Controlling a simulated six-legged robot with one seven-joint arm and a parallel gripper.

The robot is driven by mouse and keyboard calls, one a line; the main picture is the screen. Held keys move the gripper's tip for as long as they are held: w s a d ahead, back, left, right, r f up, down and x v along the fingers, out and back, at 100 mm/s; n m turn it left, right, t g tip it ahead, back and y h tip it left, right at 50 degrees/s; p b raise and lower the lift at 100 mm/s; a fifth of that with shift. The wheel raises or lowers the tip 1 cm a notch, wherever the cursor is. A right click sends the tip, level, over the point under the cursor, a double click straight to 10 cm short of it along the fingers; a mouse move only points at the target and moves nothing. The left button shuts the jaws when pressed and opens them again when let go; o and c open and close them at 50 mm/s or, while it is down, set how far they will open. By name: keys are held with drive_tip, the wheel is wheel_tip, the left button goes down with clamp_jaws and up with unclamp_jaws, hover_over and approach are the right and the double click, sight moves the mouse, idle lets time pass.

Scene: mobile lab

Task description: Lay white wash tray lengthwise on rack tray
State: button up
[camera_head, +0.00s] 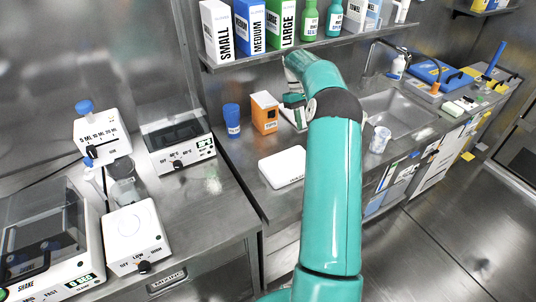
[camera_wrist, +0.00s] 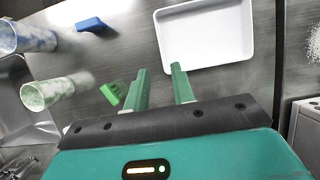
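The white wash tray (camera_head: 283,167) lies flat on the steel counter, left of my arm in the head view. In the wrist view the white tray (camera_wrist: 206,36) is at the top, its shallow inside facing the camera. My gripper (camera_wrist: 161,82) has its two green fingers apart with nothing between them. The fingertips point toward the tray's near edge and look apart from it; the height gap is hard to judge. In the head view my arm partly hides the gripper. I cannot pick out the rack tray with certainty.
A clear cup (camera_head: 379,140) stands near the sink (camera_head: 398,112). A shelf of boxes and bottles hangs above. Instruments fill the left bench. In the wrist view a green piece (camera_wrist: 113,92) lies beside the fingers.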

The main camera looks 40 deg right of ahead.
drive_tip(key=s+a+r+n+t+h, duration=0.1)
drive_tip(key=s+a+r+t+h, duration=0.1)
drive_tip(key=a+r, duration=0.9)
drive_tip(key=s+a+r+n+t+h, duration=0.15)
drive_tip(key=a+r, duration=0.55)
drive_tip(key=a, duration=0.7)
drive_tip(key=s+a+f+t+y, duration=0.1)
drive_tip(key=s+a+t, duration=0.2)
drive_tip(key=s+a, duration=0.5)
drive_tip(key=s+a+f+m+t+y, duration=0.1)
drive_tip(key=s+a+t+y, duration=0.1)
drive_tip(key=s+a, duration=0.6)
drive_tip(key=s+t, duration=0.1)
drive_tip(key=s, duration=0.3)
drive_tip(key=shift+s+f, duration=0.2)
drive_tip(key=shift+f, duration=0.05)
drive_tip(key=shift+t, duration=0.25)
